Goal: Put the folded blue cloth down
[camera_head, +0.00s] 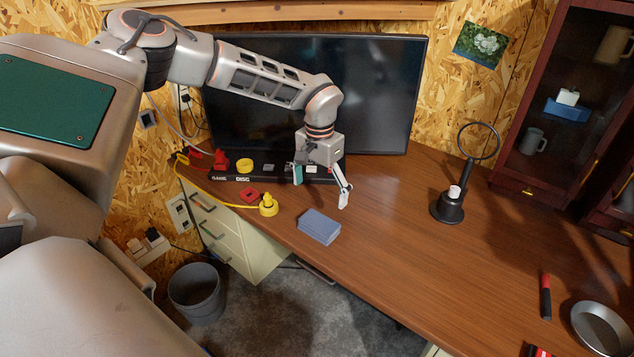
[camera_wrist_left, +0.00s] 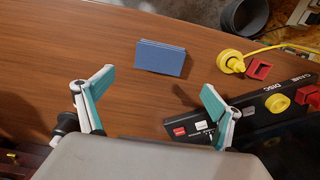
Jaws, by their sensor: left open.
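The folded blue cloth (camera_head: 319,227) lies flat on the brown desk near its front edge in the head view. It also shows in the left wrist view (camera_wrist_left: 160,58), beyond the fingertips and apart from them. My left gripper (camera_head: 320,190) is open and empty above the desk, behind the cloth. Its two teal-padded fingers stand wide apart in the left wrist view (camera_wrist_left: 158,92). My right gripper is not in view.
A black labelled tray (camera_head: 228,178) holds small pieces below the monitor (camera_head: 390,95). A yellow knobbed piece (camera_head: 268,206) and a red square piece (camera_head: 249,195) lie left of the cloth. A black ring stand (camera_head: 448,208) is at right. The desk between is clear.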

